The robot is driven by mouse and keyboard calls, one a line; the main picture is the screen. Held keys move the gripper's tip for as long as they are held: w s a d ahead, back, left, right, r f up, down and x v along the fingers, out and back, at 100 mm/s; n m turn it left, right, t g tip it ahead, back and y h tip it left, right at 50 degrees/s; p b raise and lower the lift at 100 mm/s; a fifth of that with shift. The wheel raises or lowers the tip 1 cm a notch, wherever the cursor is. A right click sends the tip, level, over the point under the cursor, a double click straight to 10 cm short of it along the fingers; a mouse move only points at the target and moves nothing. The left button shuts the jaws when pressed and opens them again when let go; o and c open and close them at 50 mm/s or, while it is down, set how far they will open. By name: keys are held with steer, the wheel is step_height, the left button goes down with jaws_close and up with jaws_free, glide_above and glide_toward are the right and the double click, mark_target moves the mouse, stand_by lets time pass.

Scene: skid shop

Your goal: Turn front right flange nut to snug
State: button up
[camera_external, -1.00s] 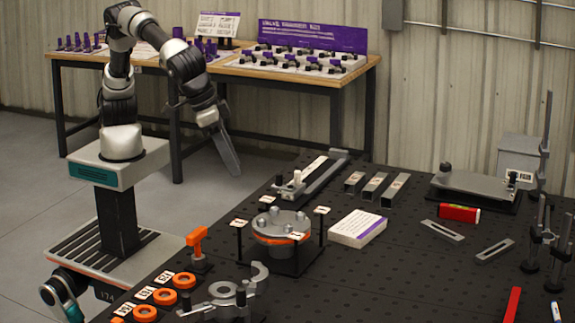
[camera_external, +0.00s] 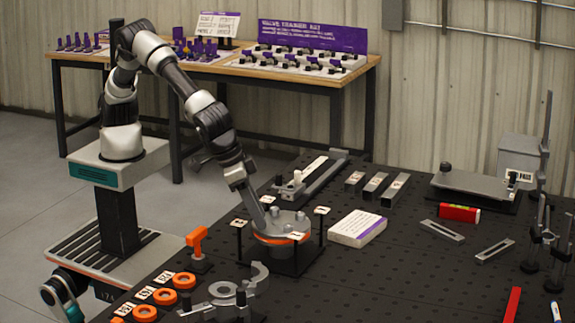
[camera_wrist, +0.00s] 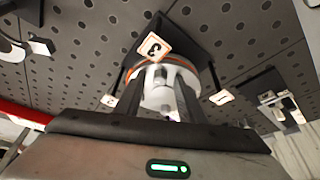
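The round grey flange (camera_external: 283,223) with an orange band stands on a dark base on the perforated table. Several nuts sit on its top, with small numbered tags around it. My gripper (camera_external: 263,222) points down at the flange's left side in the external view and covers part of its top. In the wrist view, my gripper's two dark fingers (camera_wrist: 161,98) are apart, with the pale flange (camera_wrist: 184,78) and nuts (camera_wrist: 160,72) between and beyond them. I cannot tell whether the fingers touch a nut, or which nut is the front right one.
A tag marked 3 (camera_wrist: 154,46) and a tag marked 1 (camera_wrist: 221,97) stand beside the flange. A white block (camera_external: 357,228) lies to its right. An orange-handled tool (camera_external: 198,247) and orange rings (camera_external: 165,296) are at front left.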

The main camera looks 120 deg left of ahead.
jaws_close()
